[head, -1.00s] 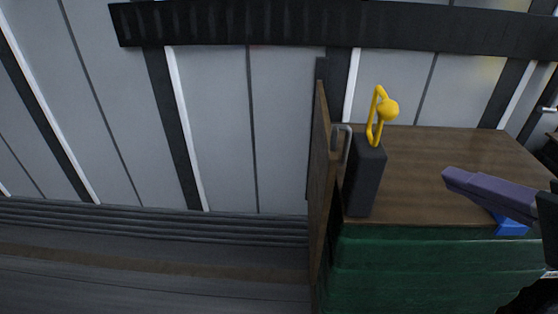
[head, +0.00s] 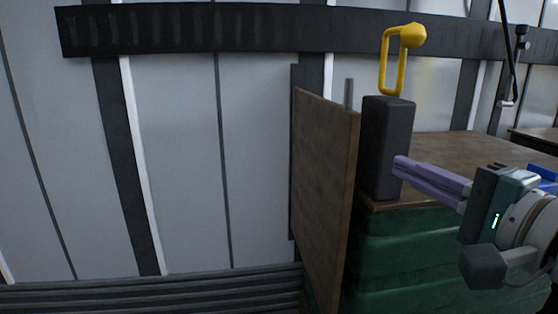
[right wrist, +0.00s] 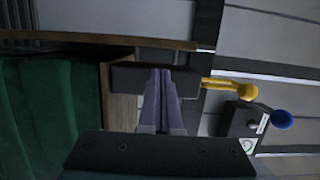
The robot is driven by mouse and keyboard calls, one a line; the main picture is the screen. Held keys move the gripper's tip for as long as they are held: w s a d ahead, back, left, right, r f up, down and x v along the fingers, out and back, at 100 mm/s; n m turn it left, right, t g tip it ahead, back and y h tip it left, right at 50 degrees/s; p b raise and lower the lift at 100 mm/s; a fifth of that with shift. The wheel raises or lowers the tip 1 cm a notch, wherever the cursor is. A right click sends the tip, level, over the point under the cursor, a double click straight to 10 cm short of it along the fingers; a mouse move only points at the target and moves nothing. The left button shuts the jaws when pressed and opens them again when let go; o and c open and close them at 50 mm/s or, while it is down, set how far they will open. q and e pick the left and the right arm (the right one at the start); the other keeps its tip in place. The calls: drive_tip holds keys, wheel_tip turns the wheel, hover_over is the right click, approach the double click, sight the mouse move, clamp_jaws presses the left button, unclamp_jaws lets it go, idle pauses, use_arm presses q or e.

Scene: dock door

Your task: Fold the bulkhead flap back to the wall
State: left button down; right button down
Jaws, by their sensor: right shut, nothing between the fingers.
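The bulkhead flap appears to be the brown upright panel (head: 322,190) in the middle of the head view, standing out from the grey wall. In the right wrist view its edge seems to show as a thin brown strip (right wrist: 95,42). A dark grey block (head: 388,140) with a yellow loop and knob (head: 412,36) stands right of the panel. My right gripper (head: 398,166) has purple fingers, shut and empty, with tips in front of the block's right edge. The right wrist view shows the fingers (right wrist: 160,72) pointing at the block (right wrist: 128,78); contact is unclear. My left gripper is out of view.
A brown-topped counter (head: 445,148) with green sides (head: 410,245) lies right of the panel. A grey rod (head: 349,92) stands behind the panel's top. A dark rail (head: 230,30) runs along the wall. The space left of the panel looks free.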

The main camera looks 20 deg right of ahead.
sight(374, 155)
drive_tip(key=w+b, duration=0.1)
drive_tip(key=w, duration=0.5)
drive_tip(key=shift+w+a+b, duration=0.1)
drive_tip(key=shift+w+b, duration=0.25)
drive_tip(key=shift+b, duration=0.05)
drive_tip(key=shift+a, duration=0.1)
